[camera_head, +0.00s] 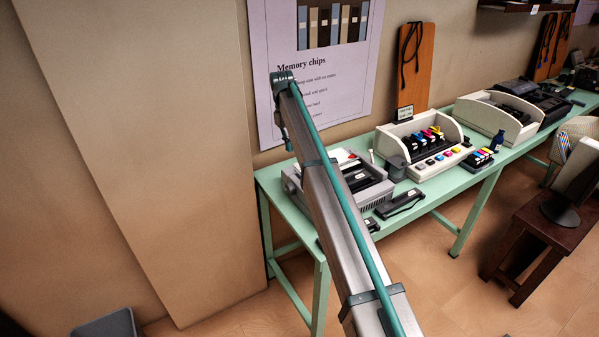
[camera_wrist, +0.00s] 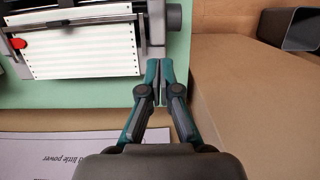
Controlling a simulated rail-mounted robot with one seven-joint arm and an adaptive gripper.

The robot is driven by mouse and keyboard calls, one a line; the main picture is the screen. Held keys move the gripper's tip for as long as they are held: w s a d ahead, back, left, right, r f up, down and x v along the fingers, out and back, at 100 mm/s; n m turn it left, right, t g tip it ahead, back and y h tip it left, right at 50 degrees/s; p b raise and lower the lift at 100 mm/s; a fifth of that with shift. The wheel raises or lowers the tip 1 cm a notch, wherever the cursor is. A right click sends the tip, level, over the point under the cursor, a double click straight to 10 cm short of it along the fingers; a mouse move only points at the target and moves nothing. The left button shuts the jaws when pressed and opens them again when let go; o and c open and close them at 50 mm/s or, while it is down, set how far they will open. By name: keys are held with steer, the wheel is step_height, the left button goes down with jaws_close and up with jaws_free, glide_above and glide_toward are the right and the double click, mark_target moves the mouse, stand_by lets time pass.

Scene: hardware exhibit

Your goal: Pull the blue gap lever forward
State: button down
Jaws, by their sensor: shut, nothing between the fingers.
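A grey printer (camera_head: 378,192) stands at the near left end of the green table, partly hidden behind my arm. In the wrist view the printer shows paper with holes along its edges (camera_wrist: 85,50), a red part (camera_wrist: 18,43) and a dark grey knob (camera_wrist: 174,17) at its right end. I cannot make out a blue gap lever in either view. My gripper (camera_wrist: 157,64) has its teal fingertips together and empty, in line with the printer's right end in the wrist view. I cannot tell whether they touch it. Only a teal tip (camera_head: 289,146) shows in the head view.
The green table (camera_head: 440,187) runs along the wall. A white tray (camera_head: 405,160) with colour cartridges, a grey cup (camera_head: 396,168) and a dark bar-like part (camera_head: 400,204) lie beside the printer. A poster (camera_head: 350,90) hangs behind. A dark wooden table (camera_head: 550,227) stands at right.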

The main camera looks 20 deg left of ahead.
mark_target(294, 179)
steer(key=f+p, duration=0.1)
steer(key=f, duration=0.2)
steer(key=s+d+f+p, duration=0.1)
steer(key=f, duration=0.2)
steer(key=f+p, duration=0.1)
steer(key=f, duration=0.3)
steer(key=shift+s+d+p, duration=0.15)
steer(key=shift+d+p, duration=0.15)
steer(key=shift+d, duration=0.05)
steer(key=shift+s+d+r+p, duration=0.8)
steer(key=shift+s+d+r, duration=0.25)
steer(key=shift+d, duration=0.2)
